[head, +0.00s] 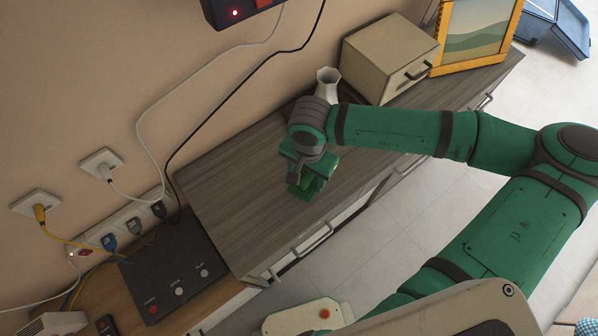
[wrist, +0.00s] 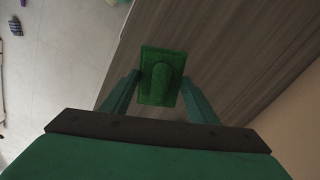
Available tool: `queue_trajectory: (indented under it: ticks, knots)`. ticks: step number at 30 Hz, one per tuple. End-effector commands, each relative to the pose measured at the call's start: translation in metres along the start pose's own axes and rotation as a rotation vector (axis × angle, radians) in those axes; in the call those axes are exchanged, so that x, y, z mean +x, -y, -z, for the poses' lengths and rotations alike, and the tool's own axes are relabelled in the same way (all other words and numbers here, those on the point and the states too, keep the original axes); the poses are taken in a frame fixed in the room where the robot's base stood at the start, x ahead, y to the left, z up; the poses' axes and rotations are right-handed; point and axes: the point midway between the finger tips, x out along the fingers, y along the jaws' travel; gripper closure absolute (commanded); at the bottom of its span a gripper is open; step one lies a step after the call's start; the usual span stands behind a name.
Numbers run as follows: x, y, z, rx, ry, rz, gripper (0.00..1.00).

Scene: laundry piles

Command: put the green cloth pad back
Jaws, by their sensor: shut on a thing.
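The green cloth pad (wrist: 148,60) is a flat rectangle with a raised rounded grip along its middle, seen in the wrist view. My gripper (wrist: 159,84) is shut on it, one finger on each side of the grip.
A white vase (head: 327,80) stands behind my gripper. A beige box with a handle (head: 388,58) and a yellow-framed picture (head: 477,33) stand at the cabinet's far right end. A black device with buttons (head: 178,275) lies at left, near wall sockets and cables. The cabinet top's left part is clear.

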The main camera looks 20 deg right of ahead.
Motion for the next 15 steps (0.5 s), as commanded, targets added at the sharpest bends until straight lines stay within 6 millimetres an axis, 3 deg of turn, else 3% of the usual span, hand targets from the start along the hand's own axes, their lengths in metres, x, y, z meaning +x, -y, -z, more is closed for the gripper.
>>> queue_trajectory:
  ticks: [5,15]
  knots:
    - [0.008,0.006,-0.002,-0.012,0.002,0.000,0.67]
    - [0.043,0.011,-0.002,-0.021,0.000,0.000,0.67]
